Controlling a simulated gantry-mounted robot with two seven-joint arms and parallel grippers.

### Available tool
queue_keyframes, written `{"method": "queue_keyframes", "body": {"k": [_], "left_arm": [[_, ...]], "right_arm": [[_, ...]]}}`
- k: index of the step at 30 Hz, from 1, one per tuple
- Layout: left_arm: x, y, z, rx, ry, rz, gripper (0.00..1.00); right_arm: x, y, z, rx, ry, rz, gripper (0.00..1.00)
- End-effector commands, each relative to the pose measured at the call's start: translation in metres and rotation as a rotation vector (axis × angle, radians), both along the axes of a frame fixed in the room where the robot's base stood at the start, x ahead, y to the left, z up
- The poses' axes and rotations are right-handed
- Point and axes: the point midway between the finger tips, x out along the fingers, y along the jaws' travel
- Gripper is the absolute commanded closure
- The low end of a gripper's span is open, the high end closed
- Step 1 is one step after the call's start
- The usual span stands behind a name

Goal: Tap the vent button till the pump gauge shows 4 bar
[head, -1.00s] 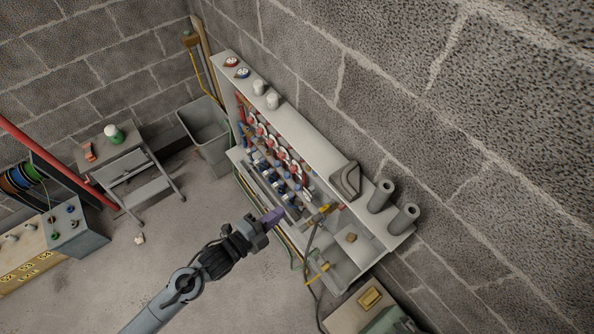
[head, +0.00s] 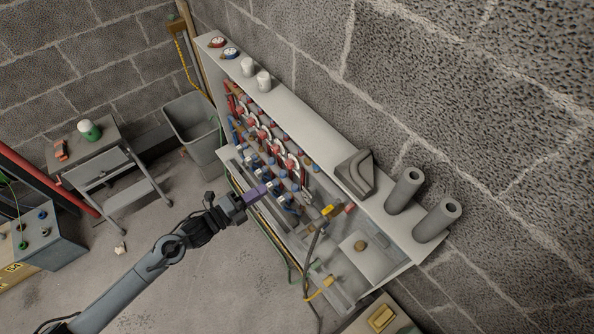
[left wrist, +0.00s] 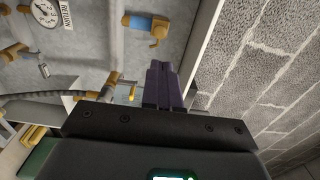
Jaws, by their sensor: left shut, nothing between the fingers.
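My left gripper (head: 257,193) has purple fingers and is shut and empty, in front of the open manifold cabinet (head: 306,124). In the left wrist view its fingers (left wrist: 163,85) lie together, touching nothing that I can see. A round white gauge (left wrist: 46,12) is at the upper left there, beside a RETURN label (left wrist: 66,14); its reading is too small to make out. I cannot tell whether it is the pump gauge. A grey-green unit with a yellow part (head: 382,317) is cut off at the head view's bottom edge. I cannot pick out the vent button. My right gripper is not in view.
Valves and pipes (head: 265,140) fill the cabinet. Two dials (head: 230,53), white cups (head: 263,81) and grey tubes (head: 405,191) stand on its top. A bin (head: 195,127) and small table (head: 103,160) stand left. A hose (head: 308,265) hangs at the cabinet's front.

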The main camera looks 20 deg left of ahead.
Motion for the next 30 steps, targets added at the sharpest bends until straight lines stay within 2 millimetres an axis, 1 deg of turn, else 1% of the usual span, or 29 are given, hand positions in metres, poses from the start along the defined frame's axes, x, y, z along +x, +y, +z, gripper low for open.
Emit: {"method": "queue_keyframes", "body": {"k": [10,14,20,30], "left_arm": [[0.0,0.0,0.0,-0.001,0.0,0.001,1.0],[0.005,-0.003,0.0,-0.001,0.0,0.001,1.0],[0.025,-0.015,0.001,-0.004,-0.002,0.001,1.0],[0.079,-0.047,0.001,-0.004,-0.002,0.002,1.0]], "right_arm": [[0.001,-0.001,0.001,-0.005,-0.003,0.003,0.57],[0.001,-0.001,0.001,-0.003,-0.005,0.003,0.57],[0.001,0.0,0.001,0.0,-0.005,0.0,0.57],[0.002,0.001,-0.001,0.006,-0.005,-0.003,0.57]]}}
